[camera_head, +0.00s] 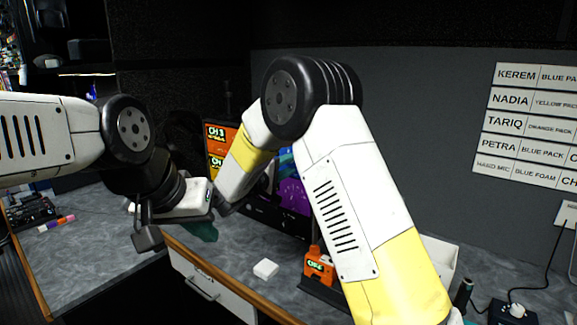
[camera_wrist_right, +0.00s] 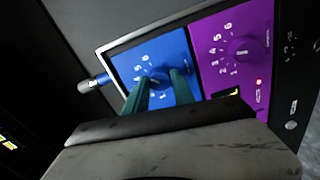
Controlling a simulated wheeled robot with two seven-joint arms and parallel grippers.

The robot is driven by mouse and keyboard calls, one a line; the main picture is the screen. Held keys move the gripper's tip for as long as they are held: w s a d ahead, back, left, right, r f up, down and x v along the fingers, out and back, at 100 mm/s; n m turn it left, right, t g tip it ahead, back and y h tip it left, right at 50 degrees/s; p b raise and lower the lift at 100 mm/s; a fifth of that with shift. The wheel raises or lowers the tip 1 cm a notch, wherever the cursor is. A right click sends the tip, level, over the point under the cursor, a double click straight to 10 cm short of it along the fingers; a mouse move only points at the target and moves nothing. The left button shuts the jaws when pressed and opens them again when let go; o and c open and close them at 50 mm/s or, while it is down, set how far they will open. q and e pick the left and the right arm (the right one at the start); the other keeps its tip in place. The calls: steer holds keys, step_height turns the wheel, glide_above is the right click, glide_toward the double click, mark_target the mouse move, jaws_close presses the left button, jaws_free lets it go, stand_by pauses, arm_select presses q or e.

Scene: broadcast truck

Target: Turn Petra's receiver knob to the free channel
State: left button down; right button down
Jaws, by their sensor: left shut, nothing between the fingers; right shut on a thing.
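The blue receiver panel (camera_wrist_right: 178,55) in the right wrist view carries a knob (camera_wrist_right: 158,76) ringed by white numbers. My right gripper (camera_wrist_right: 158,86) has its two green fingers on either side of this knob and is shut on it. The channel the knob points to is too small to tell. In the head view only a sliver of the blue panel (camera_head: 285,160) shows beside my right arm, which hides the right fingers. My left gripper (camera_head: 204,231) is shut and empty, with green fingers above the counter, left of the receiver unit.
The purple panel with its own knob (camera_wrist_right: 241,49) adjoins the blue one. An orange panel (camera_head: 216,133) reads CH 3. Wall labels (camera_head: 513,146) pair Petra with blue pack; the channel is cut off. A white block (camera_head: 265,269) and an orange pack (camera_head: 319,265) stand on the counter (camera_head: 235,258).

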steer(key=m, duration=0.6)
steer(key=shift+f, duration=0.1)
steer(key=shift+m, duration=0.3)
stand_by(0.3)
steer(key=c, duration=1.1)
jaws_free()
steer(key=shift+o, duration=0.2)
steer(key=shift+a, duration=0.1)
steer(key=v, duration=0.7)
steer(key=shift+s+a, duration=0.2)
steer(key=shift+s, duration=0.1)
steer(key=shift+d, duration=0.1)
